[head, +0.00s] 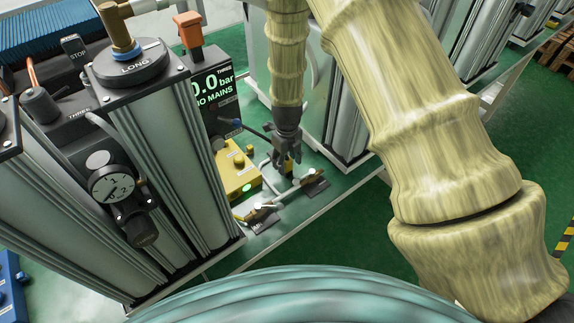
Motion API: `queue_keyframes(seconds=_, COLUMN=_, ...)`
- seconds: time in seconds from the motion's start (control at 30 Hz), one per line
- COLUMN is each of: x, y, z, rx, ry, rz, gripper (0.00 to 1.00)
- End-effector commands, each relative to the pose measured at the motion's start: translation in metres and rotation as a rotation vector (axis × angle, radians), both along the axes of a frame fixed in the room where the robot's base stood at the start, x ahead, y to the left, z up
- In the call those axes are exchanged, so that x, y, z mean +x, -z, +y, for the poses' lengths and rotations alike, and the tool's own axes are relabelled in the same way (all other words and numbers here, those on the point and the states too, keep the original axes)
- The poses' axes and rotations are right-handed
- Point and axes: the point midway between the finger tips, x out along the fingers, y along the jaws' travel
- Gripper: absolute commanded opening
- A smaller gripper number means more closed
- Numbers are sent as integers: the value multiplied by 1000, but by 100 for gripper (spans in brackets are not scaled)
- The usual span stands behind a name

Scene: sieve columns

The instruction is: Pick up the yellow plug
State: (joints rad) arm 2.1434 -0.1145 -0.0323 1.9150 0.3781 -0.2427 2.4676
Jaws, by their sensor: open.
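A yellow box (235,168) with small knobs and a green light stands on the bench below the display. A small yellow knob-like piece (250,149) shows at its back right; I cannot tell whether this is the yellow plug. Another small yellow end (238,217) shows at the left end of the pale tubing. My gripper (288,168) points down, to the right of the yellow box and close above the pale tubing. It is open, with nothing visible between its fingers. The fingers hide part of the tubing and bench behind them.
Pale tubing (279,202) with dark clips lies on the green bench. Tall metal columns (170,170) with a gauge (112,185) stand at the left, and another column (350,120) stands behind my gripper. A display (213,95) and an orange piece (188,28) rise behind the box.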

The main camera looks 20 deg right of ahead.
Motion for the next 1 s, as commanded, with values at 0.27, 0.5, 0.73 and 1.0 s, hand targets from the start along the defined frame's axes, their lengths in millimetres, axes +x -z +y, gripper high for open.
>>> queue_keyframes(seconds=0.27, x=0, y=1, z=0, rx=0, ry=0, rz=0, gripper=47)
queue_keyframes(seconds=0.5, x=0, y=1, z=0, rx=0, ry=1, rz=0, gripper=4)
queue_keyframes(seconds=0.73, x=0, y=1, z=0, rx=0, ry=1, rz=0, gripper=3)
queue_keyframes(seconds=1.0, x=1, y=-10, z=0, rx=0, ry=2, rz=-1, gripper=3)
